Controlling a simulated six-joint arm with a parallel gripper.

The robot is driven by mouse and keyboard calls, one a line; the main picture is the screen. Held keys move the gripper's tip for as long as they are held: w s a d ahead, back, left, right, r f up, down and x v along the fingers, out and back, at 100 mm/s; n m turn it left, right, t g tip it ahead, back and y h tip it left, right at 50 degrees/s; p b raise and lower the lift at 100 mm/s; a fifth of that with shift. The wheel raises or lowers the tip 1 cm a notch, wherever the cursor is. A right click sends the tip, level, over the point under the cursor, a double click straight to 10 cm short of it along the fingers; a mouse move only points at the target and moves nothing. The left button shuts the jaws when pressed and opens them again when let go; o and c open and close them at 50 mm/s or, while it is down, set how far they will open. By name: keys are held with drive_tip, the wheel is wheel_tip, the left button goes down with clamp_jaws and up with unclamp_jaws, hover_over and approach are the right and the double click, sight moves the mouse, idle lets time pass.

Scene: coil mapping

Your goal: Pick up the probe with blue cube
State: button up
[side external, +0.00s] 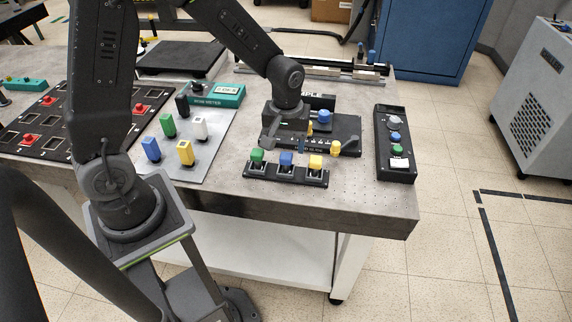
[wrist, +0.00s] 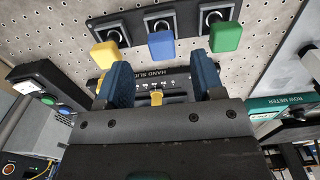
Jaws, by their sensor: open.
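The probe with the blue cube (side external: 286,159) stands in a black rack (side external: 262,171), between a green-cube probe (side external: 257,156) and a yellow-cube probe (side external: 316,162). In the wrist view the blue cube (wrist: 161,45) is in the middle, with the yellow cube (wrist: 106,54) left and the green cube (wrist: 226,37) right. My gripper (wrist: 162,82) is open, its two blue-padded fingers spread apart. The blue cube lies beyond the fingertips, roughly centred between them, and nothing is held. In the side view my gripper is over the black slide panel behind the rack, its fingertips hard to make out.
The "HAND SLIDE" panel (wrist: 181,82) with a yellow slider (wrist: 156,97) shows between my fingers. A button box (side external: 395,150) stands at right. Several coloured blocks stand on a grey plate (side external: 205,165) at left. The table front before the rack is clear.

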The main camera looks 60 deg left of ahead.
sight(286, 157)
wheel_tip(286, 157, down, 5)
drive_tip(key=shift+a+f, duration=0.1)
drive_tip(key=shift+f, duration=0.05)
drive_tip(key=c, duration=1)
